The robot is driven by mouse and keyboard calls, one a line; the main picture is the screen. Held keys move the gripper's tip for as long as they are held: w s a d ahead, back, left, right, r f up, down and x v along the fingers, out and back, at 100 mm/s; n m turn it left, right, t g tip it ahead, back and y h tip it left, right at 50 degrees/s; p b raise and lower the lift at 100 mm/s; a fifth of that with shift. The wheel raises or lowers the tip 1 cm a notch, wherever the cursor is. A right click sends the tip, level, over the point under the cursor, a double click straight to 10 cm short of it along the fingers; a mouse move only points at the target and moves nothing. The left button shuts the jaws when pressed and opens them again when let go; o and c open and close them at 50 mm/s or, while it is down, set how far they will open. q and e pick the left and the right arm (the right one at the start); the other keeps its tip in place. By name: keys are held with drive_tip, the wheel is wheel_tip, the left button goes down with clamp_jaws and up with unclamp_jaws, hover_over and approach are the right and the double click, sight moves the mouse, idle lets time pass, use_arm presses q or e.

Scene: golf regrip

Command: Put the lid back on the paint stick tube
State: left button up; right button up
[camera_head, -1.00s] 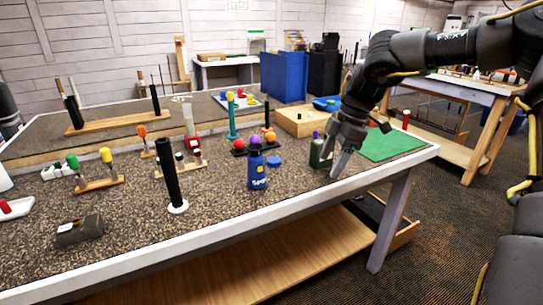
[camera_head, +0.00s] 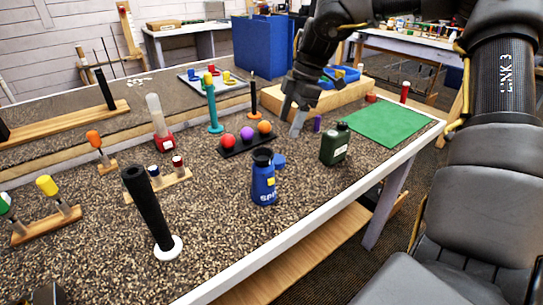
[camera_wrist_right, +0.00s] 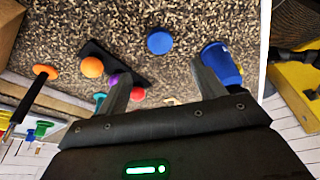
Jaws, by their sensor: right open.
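A blue lettered tube (camera_head: 264,185) with a dark top stands upright near the front edge of the table. A flat round blue lid (camera_head: 278,160) lies just behind it, apart from it. The right wrist view shows the blue lid (camera_wrist_right: 160,41) and the blue tube (camera_wrist_right: 222,63), the tube partly hidden by a finger. No label confirms that this is the paint stick tube. My right gripper (camera_head: 294,115) is open and empty, beyond the tube and lid. Its fingertips (camera_wrist_right: 161,70) point down over the table, spread apart.
A dark green bottle (camera_head: 335,145) and a small purple cylinder (camera_head: 317,123) stand near my right gripper. A black holder with red, purple (camera_head: 247,133) and orange balls lies left. A black grip (camera_head: 148,205) stands front left. A green mat (camera_head: 385,127) lies right.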

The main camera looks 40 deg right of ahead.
drive_tip(key=shift+f, duration=0.1)
hover_over(277, 159)
drive_tip(key=d, duration=0.2)
drive_tip(key=shift+s+a+f, duration=0.15)
drive_tip(key=shift+f, duration=1.15)
drive_tip(key=shift+s+a+f, duration=0.1)
drive_tip(key=shift+f, duration=1.2)
drive_tip(key=shift+d+x, duration=0.2)
drive_tip(key=shift+x, duration=2.4)
drive_tip(key=shift+s, duration=0.15)
drive_tip(key=c, duration=1.1)
drive_tip(key=shift+r, duration=0.1)
